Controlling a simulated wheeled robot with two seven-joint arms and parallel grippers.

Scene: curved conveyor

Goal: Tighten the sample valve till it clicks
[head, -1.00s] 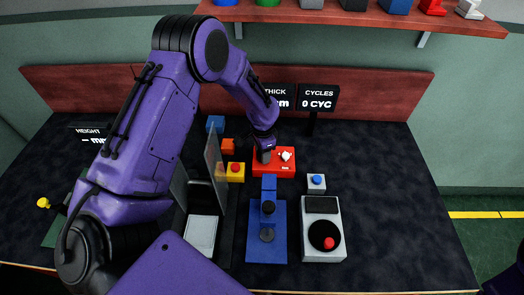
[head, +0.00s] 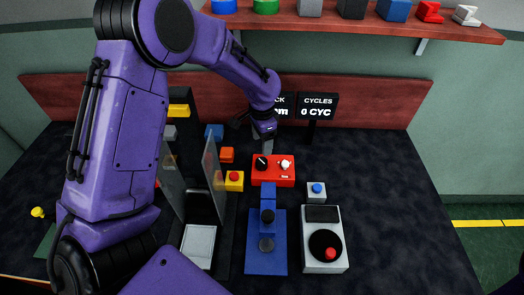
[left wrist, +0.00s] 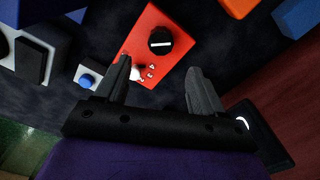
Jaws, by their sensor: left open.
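A red box (head: 273,180) stands on the dark table, with a black knob (head: 261,162) on its left and a small white part (head: 285,164) on its right. No readable label shows which is the sample valve. My left gripper (head: 264,140) is just behind and above the red box. Its two fingers (left wrist: 160,85) are apart with nothing between them. My right gripper is not in view.
A yellow box with a red button (head: 235,181) and an orange block (head: 227,155) stand left of the red box. A blue stand (head: 265,255), a white button box (head: 316,193) and a grey device (head: 324,252) stand nearer. The table's right side is clear.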

